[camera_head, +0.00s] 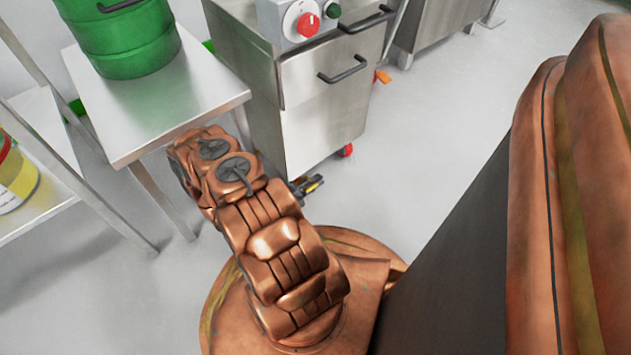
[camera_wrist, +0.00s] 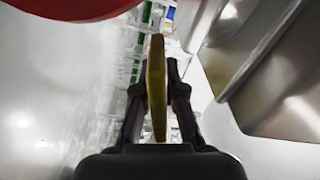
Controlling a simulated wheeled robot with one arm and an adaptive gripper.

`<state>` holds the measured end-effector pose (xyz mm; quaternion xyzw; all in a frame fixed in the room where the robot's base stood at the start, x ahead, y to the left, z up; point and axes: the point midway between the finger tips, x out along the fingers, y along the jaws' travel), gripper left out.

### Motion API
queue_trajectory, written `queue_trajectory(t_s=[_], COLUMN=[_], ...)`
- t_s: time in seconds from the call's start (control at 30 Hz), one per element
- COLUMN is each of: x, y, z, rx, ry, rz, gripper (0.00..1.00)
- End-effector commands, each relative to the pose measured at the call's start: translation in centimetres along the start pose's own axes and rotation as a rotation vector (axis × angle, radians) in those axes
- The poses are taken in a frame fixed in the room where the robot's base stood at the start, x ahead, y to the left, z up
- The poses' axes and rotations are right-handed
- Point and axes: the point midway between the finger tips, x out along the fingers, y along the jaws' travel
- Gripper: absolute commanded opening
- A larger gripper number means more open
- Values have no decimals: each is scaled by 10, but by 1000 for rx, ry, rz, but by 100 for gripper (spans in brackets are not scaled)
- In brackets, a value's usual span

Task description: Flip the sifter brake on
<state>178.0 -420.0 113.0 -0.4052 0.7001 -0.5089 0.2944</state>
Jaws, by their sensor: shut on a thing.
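My gripper (camera_head: 304,187) is low beside the steel cabinet (camera_head: 325,110), near its lower front corner. In the wrist view my gripper (camera_wrist: 157,85) has its two dark fingers closed on either side of a thin yellow tab (camera_wrist: 157,70), seen edge-on. The tab looks like a caster brake lever, but its attachment is hidden. A bit of yellow (camera_head: 315,183) also shows at the fingertips in the head view. A red caster (camera_head: 345,150) is under the cabinet. An orange tab (camera_head: 383,76) sticks out farther back. I cannot tell whether the brake is on.
A steel table (camera_head: 150,100) with a green drum (camera_head: 120,35) stands left of the cabinet. The cabinet carries a red knob (camera_head: 307,24) and a green button (camera_head: 333,10). A shelf with a yellow container (camera_head: 18,175) is at far left.

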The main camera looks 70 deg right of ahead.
Motion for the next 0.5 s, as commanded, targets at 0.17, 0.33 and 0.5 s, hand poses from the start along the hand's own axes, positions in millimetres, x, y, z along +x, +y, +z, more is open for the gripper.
queue_trajectory(t_s=[0.17, 0.33, 0.5], x=[0, 0, 0], y=[0, 2, 6], z=[0, 0, 0], rx=[2, 31, 111], ry=[0, 0, -1], rz=[0, 0, 1], gripper=[0, 0, 0])
